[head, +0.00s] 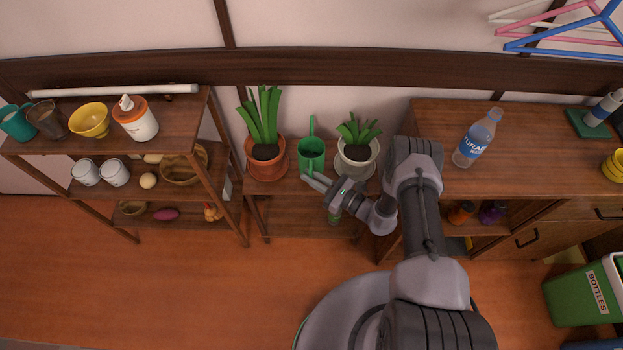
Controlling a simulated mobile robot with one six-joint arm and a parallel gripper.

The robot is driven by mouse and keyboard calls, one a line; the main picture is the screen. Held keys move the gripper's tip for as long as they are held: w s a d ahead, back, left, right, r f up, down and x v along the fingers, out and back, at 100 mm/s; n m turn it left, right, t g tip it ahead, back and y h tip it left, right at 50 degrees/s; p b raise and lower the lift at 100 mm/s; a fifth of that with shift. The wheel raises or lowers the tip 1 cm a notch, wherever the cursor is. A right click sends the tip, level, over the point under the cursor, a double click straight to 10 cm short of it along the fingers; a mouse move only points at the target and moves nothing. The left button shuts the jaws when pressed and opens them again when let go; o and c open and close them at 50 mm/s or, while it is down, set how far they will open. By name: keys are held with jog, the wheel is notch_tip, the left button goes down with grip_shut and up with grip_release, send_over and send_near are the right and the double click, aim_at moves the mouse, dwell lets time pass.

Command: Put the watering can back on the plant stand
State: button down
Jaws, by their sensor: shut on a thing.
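The green watering can (311,151) is upright between the two potted plants at the plant stand (282,190). Its thin spout or handle points up toward the wall. My gripper (313,180) is at the can's near side, shut on it. The fingers hide part of the can's lower front. From this steep view I cannot tell whether the can's base touches the stand's top.
A plant in an orange pot (266,168) stands close on the left, and one in a grey pot (357,165) close on the right. A shelf (180,135) stands left; a cabinet (440,120) with a water bottle (478,140) stands right. Open floor (200,290) lies in front.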

jog(key=shift+w+f, duration=0.1)
jog(key=shift+w, duration=0.9)
jog(key=shift+w+d+f+b, duration=0.1)
jog(key=shift+w+f+b, duration=0.1)
jog(key=shift+f+b, duration=0.65)
jog(key=shift+w+f+b, duration=0.15)
jog(key=shift+f+b, duration=0.4)
jog(key=shift+f, duration=0.45)
jog(key=shift+r, duration=0.1)
jog(key=c, duration=1.9)
grip_release()
jog(key=shift+f, duration=0.2)
jog(key=o, duration=0.4)
jog(key=shift+r, duration=0.1)
